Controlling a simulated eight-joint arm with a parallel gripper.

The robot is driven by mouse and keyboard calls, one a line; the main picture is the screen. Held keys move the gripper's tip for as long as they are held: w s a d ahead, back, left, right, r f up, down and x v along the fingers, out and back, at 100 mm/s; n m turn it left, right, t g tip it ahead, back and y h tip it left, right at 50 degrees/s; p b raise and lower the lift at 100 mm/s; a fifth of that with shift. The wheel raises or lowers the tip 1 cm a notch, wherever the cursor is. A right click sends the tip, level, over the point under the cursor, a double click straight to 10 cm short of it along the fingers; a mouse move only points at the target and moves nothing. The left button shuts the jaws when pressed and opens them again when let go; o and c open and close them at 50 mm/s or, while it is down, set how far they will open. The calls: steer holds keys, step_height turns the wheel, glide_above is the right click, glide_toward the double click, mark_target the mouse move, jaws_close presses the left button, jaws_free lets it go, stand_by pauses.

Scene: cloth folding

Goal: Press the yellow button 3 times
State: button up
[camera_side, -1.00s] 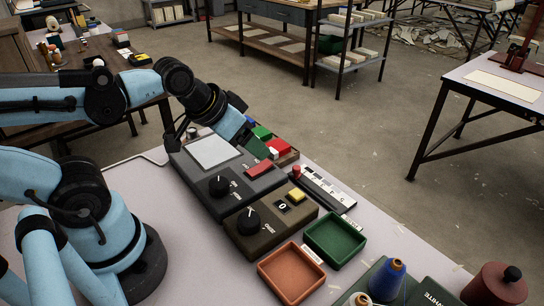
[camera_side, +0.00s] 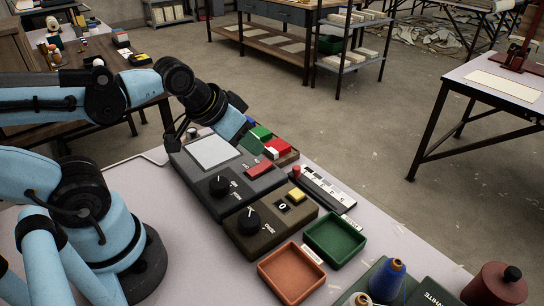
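The yellow button (camera_side: 296,195) sits raised on top of a dark olive control box (camera_side: 262,240). Beside the button, a small display (camera_side: 283,206) reads 0, and a black dial is on the same box. My gripper (camera_side: 180,134) is at the back left of the table, near the grey control box and well apart from the yellow button. Its fingertips are small and partly hidden, so I cannot tell whether it is open or shut.
The grey control box (camera_side: 222,178) has a pale panel, a dial and a red switch. A green tray (camera_side: 335,240) and an orange tray (camera_side: 291,273) lie in front. A ruler-like strip (camera_side: 325,185) lies behind the olive box. Thread spools stand at the front right.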

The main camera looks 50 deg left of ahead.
jaws_close()
stand_by(1.3)
